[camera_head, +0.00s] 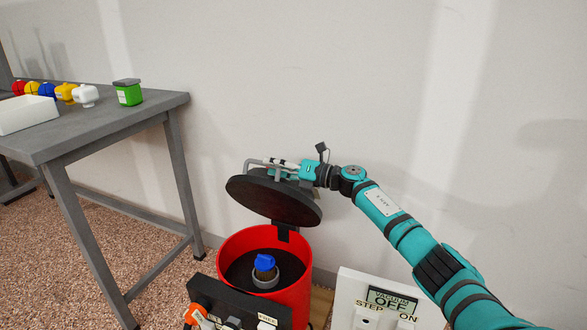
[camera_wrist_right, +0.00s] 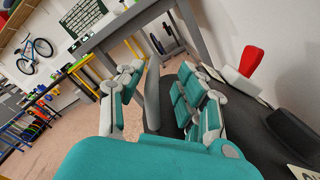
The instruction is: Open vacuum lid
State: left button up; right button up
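The vacuum is a red drum (camera_head: 235,247) with its black round lid (camera_head: 272,200) raised and tilted back on a rear hinge (camera_head: 286,232). The drum's inside shows, with a blue-topped piece (camera_head: 265,262) in it. My right gripper (camera_head: 279,166) is above the lid at its grey handle (camera_head: 251,164). In the right wrist view the fingers of my right gripper (camera_wrist_right: 158,90) are spread, with the grey handle (camera_wrist_right: 151,100) between them and a gap on the left side. The dark lid (camera_wrist_right: 252,128) fills the right of that view. My left gripper is not in view.
A grey table (camera_head: 150,110) stands at left with a white bin (camera_head: 27,115), a green container (camera_head: 128,93) and several coloured bottles. A black panel (camera_head: 238,303) and a white "VACUUM OFF" panel (camera_head: 347,290) stand in front. A wall is behind.

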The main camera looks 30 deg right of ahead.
jog(key=v, duration=0.7)
jog(key=shift+s+r, duration=0.35)
jog(key=shift+s, duration=0.15)
